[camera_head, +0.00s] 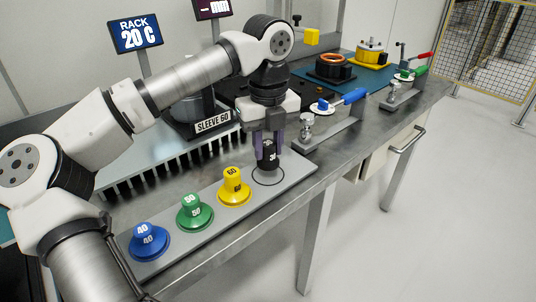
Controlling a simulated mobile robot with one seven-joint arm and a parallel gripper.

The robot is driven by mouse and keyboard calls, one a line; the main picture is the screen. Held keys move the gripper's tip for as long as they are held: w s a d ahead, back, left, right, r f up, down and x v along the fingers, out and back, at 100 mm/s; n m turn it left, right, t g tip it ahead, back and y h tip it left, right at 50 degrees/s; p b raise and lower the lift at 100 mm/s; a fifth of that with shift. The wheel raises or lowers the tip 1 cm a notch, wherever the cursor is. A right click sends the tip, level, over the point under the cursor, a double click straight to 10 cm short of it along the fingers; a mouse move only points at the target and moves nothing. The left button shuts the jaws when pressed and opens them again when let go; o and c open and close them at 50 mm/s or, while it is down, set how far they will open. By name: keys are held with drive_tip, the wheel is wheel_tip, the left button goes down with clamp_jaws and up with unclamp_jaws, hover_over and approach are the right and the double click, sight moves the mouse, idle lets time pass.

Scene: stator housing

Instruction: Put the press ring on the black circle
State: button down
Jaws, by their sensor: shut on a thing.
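The press ring (269,158) appears to be the black piece with white digits, only partly readable, in my gripper (268,148). My gripper points down, with its two fingers shut on either side of the piece. The black circle (268,184) is a thin dark outline at the right end of a grey plate (208,213). The piece overlaps the rear part of the circle in the picture. I cannot tell whether it touches the plate or hangs just above it. The fingers hide part of its sides.
On the same plate stand a yellow piece marked 60 (233,188), a green one marked 50 (195,213) and a blue one marked 40 (149,242). A block marked SLEEVE 60 (213,122) is behind. A blue-handled clamp (340,101) stands to the right.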

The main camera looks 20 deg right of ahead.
sight(268, 156)
drive_tip(key=shift+f, duration=1.3)
drive_tip(key=shift+f, duration=0.2)
drive_tip(key=c, duration=1.1)
unclamp_jaws()
drive_tip(key=shift+r, duration=0.1)
wheel_tip(268, 156, up, 12)
drive_tip(key=shift+r+p, duration=0.1)
drive_tip(key=shift+p, duration=0.3)
drive_tip(key=shift+s, duration=0.1)
